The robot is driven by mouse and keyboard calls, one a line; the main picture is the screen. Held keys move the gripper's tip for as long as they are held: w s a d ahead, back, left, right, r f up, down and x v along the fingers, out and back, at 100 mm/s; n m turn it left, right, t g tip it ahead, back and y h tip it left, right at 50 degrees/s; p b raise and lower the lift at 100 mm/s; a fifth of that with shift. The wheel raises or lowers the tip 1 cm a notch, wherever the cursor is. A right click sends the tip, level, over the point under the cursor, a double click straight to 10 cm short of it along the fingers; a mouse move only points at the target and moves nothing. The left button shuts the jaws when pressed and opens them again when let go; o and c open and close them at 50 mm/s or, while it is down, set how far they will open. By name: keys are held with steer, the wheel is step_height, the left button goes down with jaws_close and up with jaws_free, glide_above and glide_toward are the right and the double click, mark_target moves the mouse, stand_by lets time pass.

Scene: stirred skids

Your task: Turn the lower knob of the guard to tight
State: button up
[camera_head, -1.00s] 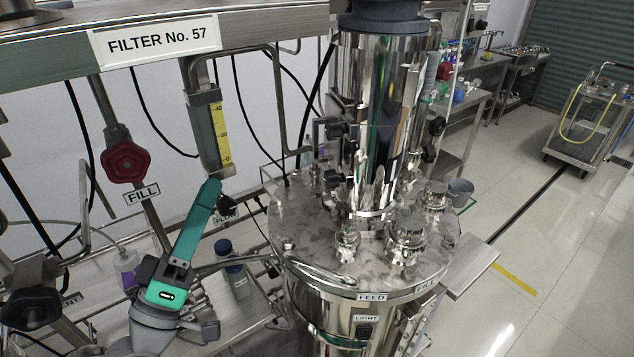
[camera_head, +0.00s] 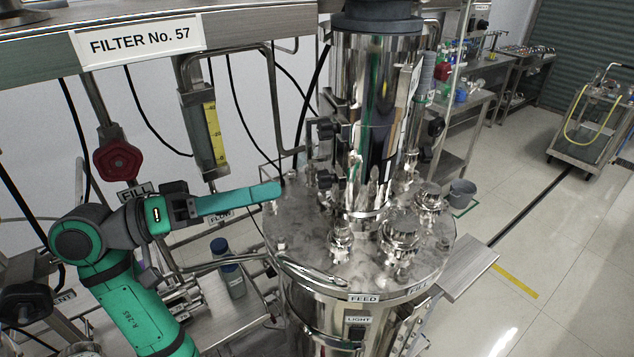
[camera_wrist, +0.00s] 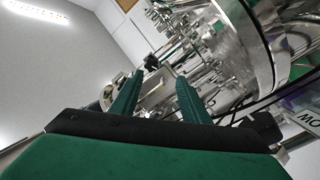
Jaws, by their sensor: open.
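The guard is the shiny metal cylinder (camera_head: 362,90) standing on the round lid. Two black knobs sit on its left side, an upper one (camera_head: 326,128) and the lower knob (camera_head: 326,179). My gripper (camera_head: 276,191) is level, pointing right, with its green fingertips at the lid's left edge. It is left of the lower knob and apart from it. In the wrist view my gripper (camera_wrist: 157,80) is open and empty. A small dark knob (camera_wrist: 152,62) shows just beyond the fingertips there; I cannot tell which one it is.
Metal fittings (camera_head: 398,238) crowd the lid (camera_head: 300,225) in front of the guard. A sight gauge (camera_head: 212,130) and bent pipes stand behind my arm. A red handwheel (camera_head: 117,160) is at the left. A blue-capped bottle (camera_head: 229,266) stands below my gripper.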

mark_target(318, 182)
steer(key=shift+m+g, duration=0.3)
steer(key=shift+m, duration=0.2)
steer(key=shift+s+r+x, duration=0.2)
steer(key=shift+x, duration=1.05)
steer(key=shift+s+r+x, duration=0.15)
steer(key=shift+r+x, duration=0.05)
steer(key=shift+x, duration=1.05)
steer(key=shift+s+r+x, duration=0.2)
steer(key=shift+x, duration=1.05)
steer(key=shift+d, duration=0.1)
steer(key=shift+w, duration=0.1)
steer(key=c, duration=1.1)
